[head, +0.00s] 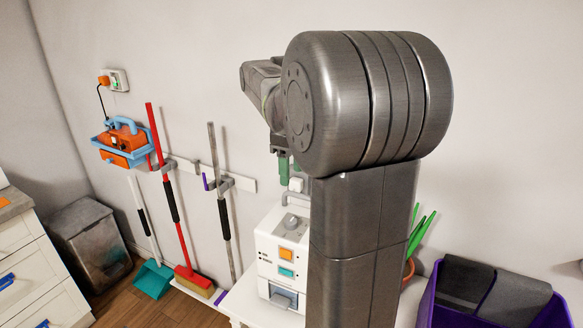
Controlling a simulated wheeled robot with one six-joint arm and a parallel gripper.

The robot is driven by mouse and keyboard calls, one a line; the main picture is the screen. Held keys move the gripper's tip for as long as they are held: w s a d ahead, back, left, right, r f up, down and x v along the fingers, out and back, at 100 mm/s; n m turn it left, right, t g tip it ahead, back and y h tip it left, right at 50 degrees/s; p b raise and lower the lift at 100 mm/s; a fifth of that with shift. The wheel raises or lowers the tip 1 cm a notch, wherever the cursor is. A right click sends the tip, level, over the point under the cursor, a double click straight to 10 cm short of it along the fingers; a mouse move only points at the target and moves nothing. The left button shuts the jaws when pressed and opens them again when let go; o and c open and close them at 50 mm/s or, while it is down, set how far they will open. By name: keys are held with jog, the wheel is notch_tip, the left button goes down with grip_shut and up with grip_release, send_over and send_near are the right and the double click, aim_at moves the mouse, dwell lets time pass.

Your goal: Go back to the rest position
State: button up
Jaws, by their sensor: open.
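My arm fills the middle of the head view, and its large grey joint and upright link hide much of the scene behind. My gripper (283,165) shows only in part, as a green finger pointing down beside the big joint; the rest is hidden. It is open, and I see nothing held in it. It hangs above a white machine (266,249) with a grey knob on top, an orange button and a teal button. The gripper appears apart from the machine.
A red broom (167,190), a teal dustpan (153,279) and a grey-handled pole (221,200) stand along the wall. A grey bin (88,243) and white drawers (38,270) are left. A purple crate (430,300) is right.

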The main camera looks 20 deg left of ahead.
aim_at(292, 219)
jog(key=shift+f, duration=0.1)
dwell(0.3)
notch_tip(292, 219, down, 14)
jog(key=shift+r+p, duration=0.15)
jog(key=shift+p, duration=0.25)
jog(key=shift+r, duration=0.15)
